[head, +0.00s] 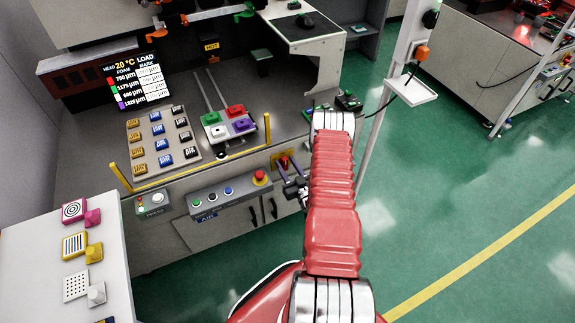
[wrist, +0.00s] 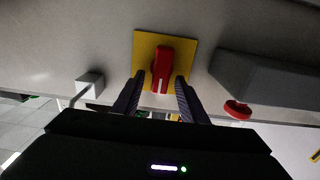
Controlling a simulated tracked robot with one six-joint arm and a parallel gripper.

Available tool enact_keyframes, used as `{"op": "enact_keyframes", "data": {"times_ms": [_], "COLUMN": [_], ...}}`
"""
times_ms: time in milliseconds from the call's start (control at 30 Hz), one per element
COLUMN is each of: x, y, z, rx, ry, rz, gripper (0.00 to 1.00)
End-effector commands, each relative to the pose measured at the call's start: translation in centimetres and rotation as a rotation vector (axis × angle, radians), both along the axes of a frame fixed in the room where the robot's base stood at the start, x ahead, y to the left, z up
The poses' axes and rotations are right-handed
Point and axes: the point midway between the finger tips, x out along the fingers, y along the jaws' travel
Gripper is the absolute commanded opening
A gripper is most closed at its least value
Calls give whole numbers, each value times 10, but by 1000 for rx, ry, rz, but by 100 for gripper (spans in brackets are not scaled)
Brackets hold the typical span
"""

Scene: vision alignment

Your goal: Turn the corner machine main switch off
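The main switch is a red rotary handle (wrist: 162,68) on a square yellow plate (wrist: 143,44), fixed to the front of the grey machine. In the wrist view the handle stands nearly upright, with a small white mark at its lower end. In the head view the switch (head: 285,162) is below the worktop, just beyond my gripper (head: 297,187). My gripper is open (wrist: 160,76); its two dark fingers point at the plate, one on each side of the handle, with visible gaps. I cannot tell whether the fingertips reach past the handle's face.
A grey control box (head: 230,194) with a red mushroom button (head: 260,177) is left of the switch in the head view; the button (wrist: 238,109) is right in the wrist view. A small grey block (wrist: 90,82) juts out nearby. The green floor (head: 420,200) is clear at right.

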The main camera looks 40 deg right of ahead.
Motion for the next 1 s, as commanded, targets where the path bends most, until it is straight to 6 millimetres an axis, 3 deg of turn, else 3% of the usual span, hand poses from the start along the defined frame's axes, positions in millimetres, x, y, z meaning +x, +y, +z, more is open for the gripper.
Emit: {"op": "enact_keyframes", "data": {"times_ms": [133,700,733,1000], "x": [0,-1,-1,0], "y": [0,0,-7,0], "z": [0,0,0,0], "rx": [0,0,-2,-21], "ry": [0,0,-1,6], "rz": [0,0,-2,-2], "gripper": [39,0,0,0]}}
